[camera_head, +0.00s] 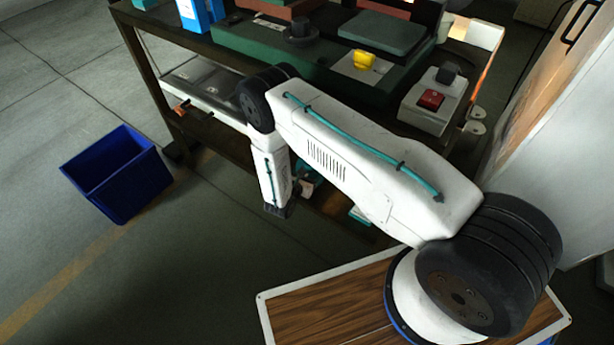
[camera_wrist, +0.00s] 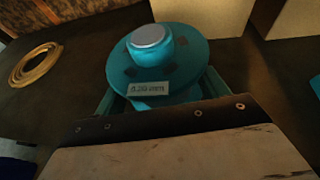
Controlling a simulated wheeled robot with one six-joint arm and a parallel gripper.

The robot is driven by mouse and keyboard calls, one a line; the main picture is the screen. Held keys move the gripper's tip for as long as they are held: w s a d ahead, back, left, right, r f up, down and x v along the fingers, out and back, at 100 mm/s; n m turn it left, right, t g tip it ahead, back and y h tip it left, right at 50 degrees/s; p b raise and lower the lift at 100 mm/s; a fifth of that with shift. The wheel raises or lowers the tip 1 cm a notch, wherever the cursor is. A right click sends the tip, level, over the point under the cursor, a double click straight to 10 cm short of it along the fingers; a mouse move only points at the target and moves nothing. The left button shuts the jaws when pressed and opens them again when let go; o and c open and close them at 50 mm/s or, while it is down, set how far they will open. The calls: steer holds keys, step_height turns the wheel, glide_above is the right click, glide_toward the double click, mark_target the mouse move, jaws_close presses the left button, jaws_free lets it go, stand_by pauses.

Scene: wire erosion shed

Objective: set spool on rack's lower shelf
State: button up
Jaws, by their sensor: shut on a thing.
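The teal spool (camera_wrist: 187,72) has a round flange, a silver cap on its hub and a label reading "0.20 mm". In the wrist view it sits between the teal fingers of my gripper (camera_wrist: 160,92), which is shut on it. The spool's underside is hidden. In the head view my arm reaches to the dark-framed rack (camera_head: 142,62), with its wrist low at the rack's front. My gripper and the spool are mostly hidden behind the arm there. The rack's lower shelf (camera_head: 228,142) shows only in part; whether the spool touches it cannot be told.
A brass-coloured ring (camera_wrist: 36,65) lies on the dark surface at left, and pale blocks (camera_wrist: 205,15) stand behind the spool. A blue bin (camera_head: 118,175) stands on the floor left of the rack. A control box with a red switch (camera_head: 431,100) is on the upper level.

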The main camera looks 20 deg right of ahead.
steer(key=shift+w+f, duration=0.1)
steer(key=shift+f, duration=0.45)
steer(key=shift+f, duration=0.15)
steer(key=o, duration=1.6)
steer(key=shift+o, duration=0.2)
steer(key=shift+a+r, duration=0.2)
steer(key=v, duration=1.1)
steer(key=shift+s+a, duration=0.15)
steer(key=shift+s, duration=0.25)
steer(key=shift+r, duration=0.15)
